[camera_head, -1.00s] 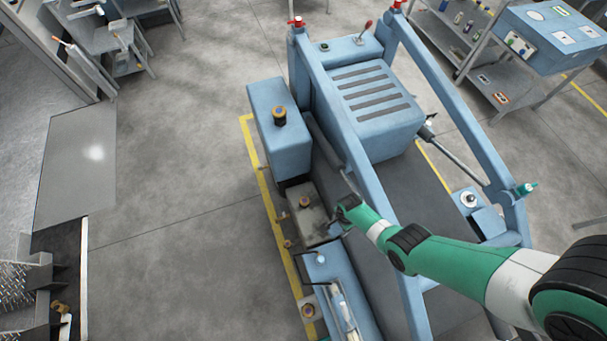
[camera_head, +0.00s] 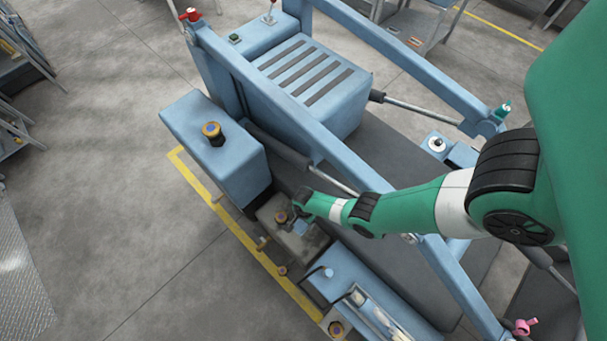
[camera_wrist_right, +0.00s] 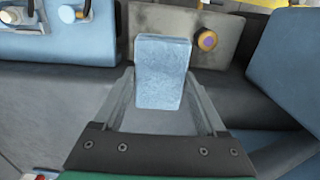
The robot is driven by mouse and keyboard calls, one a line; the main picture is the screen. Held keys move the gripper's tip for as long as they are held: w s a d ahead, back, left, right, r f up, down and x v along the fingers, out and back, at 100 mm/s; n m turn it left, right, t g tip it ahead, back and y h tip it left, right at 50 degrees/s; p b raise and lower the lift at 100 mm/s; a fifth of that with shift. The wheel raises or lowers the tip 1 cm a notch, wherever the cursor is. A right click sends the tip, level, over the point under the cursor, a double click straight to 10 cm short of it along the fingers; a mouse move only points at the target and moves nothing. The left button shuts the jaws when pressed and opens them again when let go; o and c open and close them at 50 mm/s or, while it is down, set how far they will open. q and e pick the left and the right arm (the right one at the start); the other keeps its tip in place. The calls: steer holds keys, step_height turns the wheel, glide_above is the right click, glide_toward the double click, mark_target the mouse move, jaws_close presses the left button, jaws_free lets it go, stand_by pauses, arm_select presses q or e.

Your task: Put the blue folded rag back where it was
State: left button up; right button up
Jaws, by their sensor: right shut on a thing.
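The blue folded rag (camera_wrist_right: 162,72) is a light blue block-like pad, held upright between the fingers of my right gripper (camera_wrist_right: 165,100) in the right wrist view. In the head view my right gripper (camera_head: 301,226) is small and partly hidden by its own wrist. It is over the grey metal block (camera_head: 270,212) of the blue machine, with a bit of blue showing at its tip. In the right wrist view the rag stands in front of the grey block (camera_wrist_right: 150,20); I cannot tell whether they touch. My left gripper is not in view.
A brass-coloured cap (camera_wrist_right: 207,40) sits on the block, right of the rag. A blue box (camera_head: 215,135) with a knob stands left of my gripper in the head view. A blue tray (camera_head: 350,290) lies below it. A slanted blue beam (camera_head: 270,110) passes close by.

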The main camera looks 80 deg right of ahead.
steer(key=b, duration=1.4)
glide_above(305, 239)
step_height(305, 239, down, 17)
step_height(305, 239, down, 11)
steer(key=b, duration=1)
steer(key=shift+w+r, duration=0.1)
steer(key=shift+r, duration=0.05)
steer(key=o, duration=1.1)
steer(key=shift+r, duration=0.1)
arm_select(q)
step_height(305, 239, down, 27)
arm_select(e)
steer(key=shift+o, duration=0.2)
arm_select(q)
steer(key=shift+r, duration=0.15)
arm_select(e)
steer(key=shift+r, duration=0.1)
arm_select(q)
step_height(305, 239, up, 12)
steer(key=p, duration=1.2)
arm_select(e)
step_height(305, 239, up, 12)
steer(key=shift+d, duration=0.1)
